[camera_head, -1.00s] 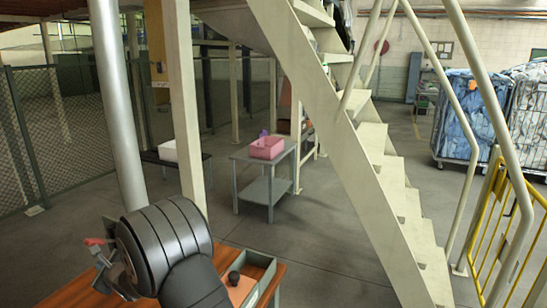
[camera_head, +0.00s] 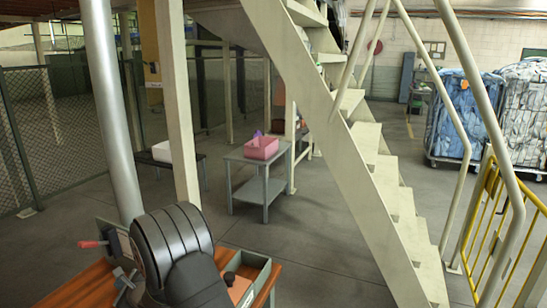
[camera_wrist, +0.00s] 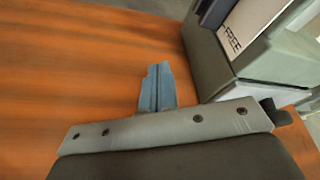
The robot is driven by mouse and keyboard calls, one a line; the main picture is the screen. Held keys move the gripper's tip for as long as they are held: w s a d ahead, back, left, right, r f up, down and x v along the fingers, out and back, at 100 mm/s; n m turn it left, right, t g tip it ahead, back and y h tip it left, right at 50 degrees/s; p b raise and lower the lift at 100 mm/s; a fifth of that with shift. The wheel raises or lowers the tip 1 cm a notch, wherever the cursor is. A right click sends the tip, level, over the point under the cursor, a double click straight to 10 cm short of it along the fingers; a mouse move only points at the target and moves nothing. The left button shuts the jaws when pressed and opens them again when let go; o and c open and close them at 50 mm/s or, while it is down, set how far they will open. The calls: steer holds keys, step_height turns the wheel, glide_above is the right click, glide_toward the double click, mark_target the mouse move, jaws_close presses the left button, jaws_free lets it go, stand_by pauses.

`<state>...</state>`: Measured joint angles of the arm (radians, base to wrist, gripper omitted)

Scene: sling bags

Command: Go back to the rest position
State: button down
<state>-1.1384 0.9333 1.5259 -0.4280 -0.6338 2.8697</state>
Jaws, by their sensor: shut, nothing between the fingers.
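My gripper (camera_wrist: 157,88) shows in the wrist view as two blue-grey fingers pressed together, with nothing between them. It is over the bare orange-brown wooden tabletop (camera_wrist: 75,75), left of a grey box-like thing (camera_wrist: 212,60) with a pale panel lettered "FREE". In the head view my dark, ribbed arm fills the bottom left, over the wooden table (camera_head: 90,291).
A grey-green tray (camera_head: 262,283) sits on the table right of my arm. A red-handled device (camera_head: 92,244) stands left of it. Beyond are a pink bin (camera_head: 261,149) on a grey stand, a cream staircase (camera_head: 375,215) and caged carts with blue bundles (camera_head: 452,115).

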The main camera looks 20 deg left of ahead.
steer(key=shift+v, duration=1.65)
steer(key=shift+w, duration=0.1)
